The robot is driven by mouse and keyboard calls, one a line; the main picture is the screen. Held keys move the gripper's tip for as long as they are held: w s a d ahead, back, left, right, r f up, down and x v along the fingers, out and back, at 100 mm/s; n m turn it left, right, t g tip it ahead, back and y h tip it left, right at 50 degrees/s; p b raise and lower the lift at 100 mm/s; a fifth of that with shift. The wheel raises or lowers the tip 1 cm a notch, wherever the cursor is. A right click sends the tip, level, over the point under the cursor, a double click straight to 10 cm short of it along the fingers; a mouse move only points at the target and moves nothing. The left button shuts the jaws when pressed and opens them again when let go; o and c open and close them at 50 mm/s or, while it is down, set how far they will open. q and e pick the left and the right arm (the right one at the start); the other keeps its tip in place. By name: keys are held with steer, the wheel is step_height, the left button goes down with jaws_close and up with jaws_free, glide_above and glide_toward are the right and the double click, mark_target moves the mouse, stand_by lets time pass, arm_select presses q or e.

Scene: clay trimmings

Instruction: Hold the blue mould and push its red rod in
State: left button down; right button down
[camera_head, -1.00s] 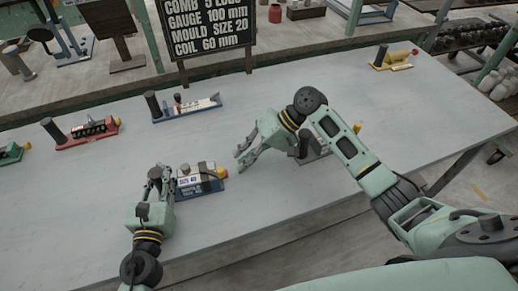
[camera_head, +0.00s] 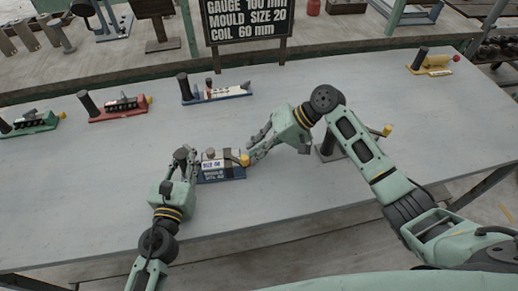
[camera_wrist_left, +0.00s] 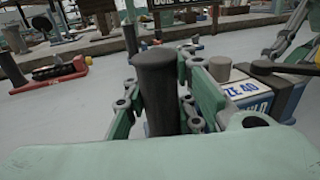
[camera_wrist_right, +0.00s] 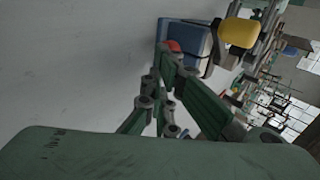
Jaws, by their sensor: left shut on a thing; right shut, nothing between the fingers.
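The blue mould (camera_head: 222,178) stands on the grey table, its white label reading SIZE 40, with a yellow knob (camera_head: 244,160) at its right end. My left gripper (camera_head: 184,156) is shut around the dark upright post at the mould's left end; the post (camera_wrist_left: 157,85) fills the left wrist view between the fingers. My right gripper (camera_head: 253,155) is shut and empty at the mould's right end. In the right wrist view the red rod's tip (camera_wrist_right: 173,46) shows beside the blue end, right at the fingertips; whether they touch is unclear. In the head view the rod is hidden.
Other moulds stand on the table: a white-and-blue one (camera_head: 222,94), a red one (camera_head: 118,112), a green one (camera_head: 38,123) and a yellow one (camera_head: 432,69). Another post (camera_head: 328,146) stands beneath my right arm. A black sign (camera_head: 246,18) stands behind. The table front is clear.

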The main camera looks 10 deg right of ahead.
arm_select(q)
steer(key=shift+s+f, duration=0.1)
steer(key=shift+f, duration=0.25)
arm_select(e)
steer(key=shift+f, duration=0.1)
steer(key=d, duration=0.4)
steer(key=shift+s+d+r, duration=0.2)
steer(key=shift+d+r, duration=0.05)
steer(key=shift+d, duration=0.1)
steer(key=v, duration=0.9)
steer(key=shift+r, duration=0.2)
steer(key=shift+s, duration=0.1)
arm_select(q)
steer(key=c, duration=1.6)
jaws_free()
steer(key=shift+r, duration=0.1)
steer(key=shift+c, duration=0.2)
steer(key=shift+o, duration=1.3)
steer(key=shift+r, duration=0.1)
